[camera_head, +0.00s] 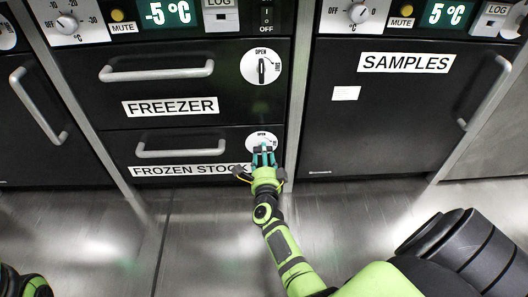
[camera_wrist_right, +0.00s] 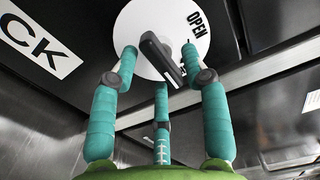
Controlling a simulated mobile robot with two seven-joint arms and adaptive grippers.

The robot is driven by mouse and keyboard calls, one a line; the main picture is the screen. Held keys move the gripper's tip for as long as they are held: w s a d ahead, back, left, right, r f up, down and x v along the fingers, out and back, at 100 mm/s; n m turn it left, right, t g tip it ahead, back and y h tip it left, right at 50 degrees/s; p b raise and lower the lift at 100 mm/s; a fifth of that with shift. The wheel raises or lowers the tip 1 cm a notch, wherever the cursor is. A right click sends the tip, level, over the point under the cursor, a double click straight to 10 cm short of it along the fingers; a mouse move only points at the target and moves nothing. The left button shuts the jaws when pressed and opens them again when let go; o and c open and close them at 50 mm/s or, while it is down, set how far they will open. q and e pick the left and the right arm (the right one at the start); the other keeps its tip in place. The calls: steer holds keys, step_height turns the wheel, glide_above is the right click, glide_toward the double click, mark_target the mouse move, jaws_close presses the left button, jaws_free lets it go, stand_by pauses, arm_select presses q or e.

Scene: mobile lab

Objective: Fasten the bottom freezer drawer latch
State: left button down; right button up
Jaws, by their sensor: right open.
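The bottom freezer drawer (camera_head: 225,148), labelled FROZEN STOCK, looks closed under the FREEZER drawer. Its latch is a white round dial (camera_head: 253,135) with OPEN at its top edge. In the right wrist view the dial (camera_wrist_right: 130,35) carries a black bar-shaped knob (camera_wrist_right: 160,58), tilted, its upper end left of the OPEN print. My right gripper (camera_head: 264,158) is in front of this dial. Its teal fingers (camera_wrist_right: 160,75) are open and spread around the knob, two at the sides and one below. Contact with the knob cannot be told. My left gripper is out of view.
The upper FREEZER drawer (camera_head: 190,95) has a similar dial (camera_head: 262,68) and a bar handle (camera_head: 157,72). The bottom drawer's handle (camera_head: 180,148) is left of my gripper. The SAMPLES door (camera_head: 385,120) is to the right. The metal floor (camera_head: 110,240) is clear.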

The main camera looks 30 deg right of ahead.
steer(key=v, duration=0.5)
steer(key=shift+s+a, duration=0.15)
steer(key=shift+s, duration=0.25)
